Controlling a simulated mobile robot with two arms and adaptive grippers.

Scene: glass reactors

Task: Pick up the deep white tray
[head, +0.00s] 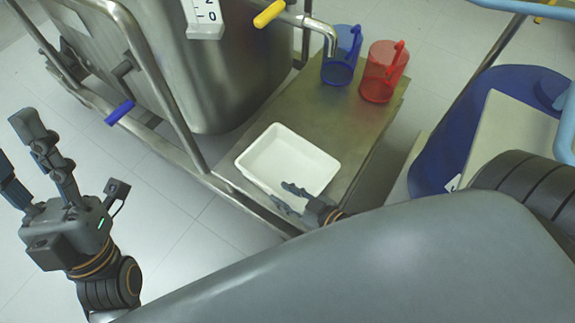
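The deep white tray (312,160) is an empty rectangular tub, lying on the metal platform (345,115) close to its front edge. My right gripper (281,193) is at the tray's near side. Its two fingers are apart, one over the inside of the tray and the other by the outside of the near wall. I cannot tell whether they touch the wall. My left gripper (17,155) is open and empty at the left, over the floor and well away from the tray.
A blue jug (340,62) and a red jug (383,75) stand at the platform's back. A steel vessel (225,70) with a yellow-handled tap (269,14) and frame rails (165,85) is left of the tray. A blue container (440,135) is at right.

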